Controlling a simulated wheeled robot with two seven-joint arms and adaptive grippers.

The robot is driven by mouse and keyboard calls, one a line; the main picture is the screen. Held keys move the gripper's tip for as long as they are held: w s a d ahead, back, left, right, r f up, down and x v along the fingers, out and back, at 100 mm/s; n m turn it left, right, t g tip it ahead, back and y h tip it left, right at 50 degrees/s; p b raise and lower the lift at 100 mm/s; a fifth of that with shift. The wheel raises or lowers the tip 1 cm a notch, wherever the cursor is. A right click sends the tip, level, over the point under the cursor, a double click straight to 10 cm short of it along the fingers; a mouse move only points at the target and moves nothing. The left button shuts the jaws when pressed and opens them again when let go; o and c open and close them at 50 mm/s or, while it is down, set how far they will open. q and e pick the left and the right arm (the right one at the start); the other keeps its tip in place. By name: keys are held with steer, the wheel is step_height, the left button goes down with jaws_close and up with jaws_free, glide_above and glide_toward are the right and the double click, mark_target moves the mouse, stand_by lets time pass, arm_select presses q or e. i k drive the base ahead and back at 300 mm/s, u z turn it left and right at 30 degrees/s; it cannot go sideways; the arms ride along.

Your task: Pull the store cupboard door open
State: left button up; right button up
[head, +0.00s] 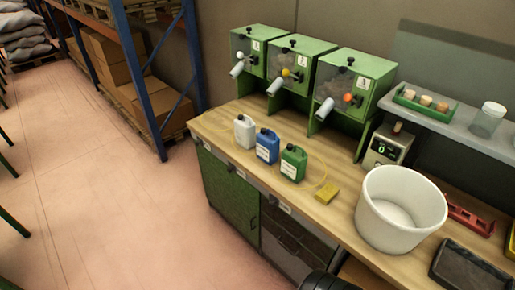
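The store cupboard door is most likely the green speckled door (228,196) at the left end of the workbench front, below the wooden top. It looks shut, flush with the bench front. A small dark handle (254,221) sits near its right edge. Neither of my grippers shows. A dark rounded part juts in at the bottom edge of the view, right of the door and apart from it; I cannot tell what it is.
Dark drawers (290,243) are right of the door. The bench top (225,122) holds a white jug (244,133), a blue jug (267,147), a green jug (293,164) and a white bucket (400,215). The pink floor (130,220) left of the door is clear.

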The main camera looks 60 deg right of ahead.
mark_target(239, 201)
steer(key=z, duration=1.9)
